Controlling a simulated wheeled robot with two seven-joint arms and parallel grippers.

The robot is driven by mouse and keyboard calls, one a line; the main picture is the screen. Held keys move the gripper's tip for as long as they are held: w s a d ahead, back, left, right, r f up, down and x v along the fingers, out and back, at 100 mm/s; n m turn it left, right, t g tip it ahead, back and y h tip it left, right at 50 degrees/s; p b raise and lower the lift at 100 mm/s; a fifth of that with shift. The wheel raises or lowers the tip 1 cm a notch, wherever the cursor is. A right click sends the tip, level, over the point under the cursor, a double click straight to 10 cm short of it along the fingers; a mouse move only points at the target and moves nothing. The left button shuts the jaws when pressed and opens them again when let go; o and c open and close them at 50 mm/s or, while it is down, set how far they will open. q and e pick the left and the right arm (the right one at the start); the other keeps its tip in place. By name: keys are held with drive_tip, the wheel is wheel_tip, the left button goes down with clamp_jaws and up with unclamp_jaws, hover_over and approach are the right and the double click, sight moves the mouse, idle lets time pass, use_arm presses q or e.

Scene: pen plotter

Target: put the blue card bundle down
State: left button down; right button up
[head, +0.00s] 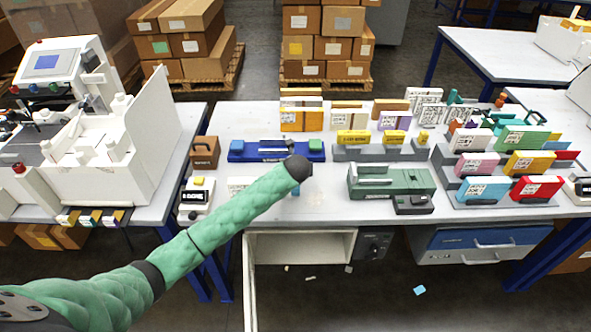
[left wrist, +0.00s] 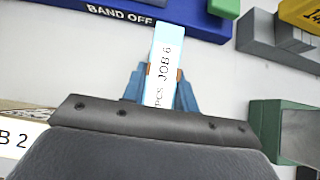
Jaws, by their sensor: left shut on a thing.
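The blue card bundle (left wrist: 166,48) is upright in the left wrist view, light blue at its far end, with a white label reading JOB 6. My left gripper (left wrist: 161,88) is shut on it, a blue finger on each side. In the head view my left arm reaches to the middle of the table, and its dark wrist (head: 297,169) hides most of the gripper and bundle. I cannot tell whether the bundle touches the table. The blue banding device (left wrist: 118,14), marked BAND OFF, lies just beyond; it also shows in the head view (head: 240,152). My right gripper is not in view.
A green machine (head: 390,180) stands right of my gripper. A grey holder with yellow blocks (head: 380,152) is behind it. A white labelled item (head: 240,185) lies left. Racks of coloured cards (head: 510,165) fill the right. White tabletop shows around my gripper.

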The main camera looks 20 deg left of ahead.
use_arm(q)
drive_tip(key=c, duration=1.1)
unclamp_jaws()
drive_tip(key=shift+f, duration=0.1)
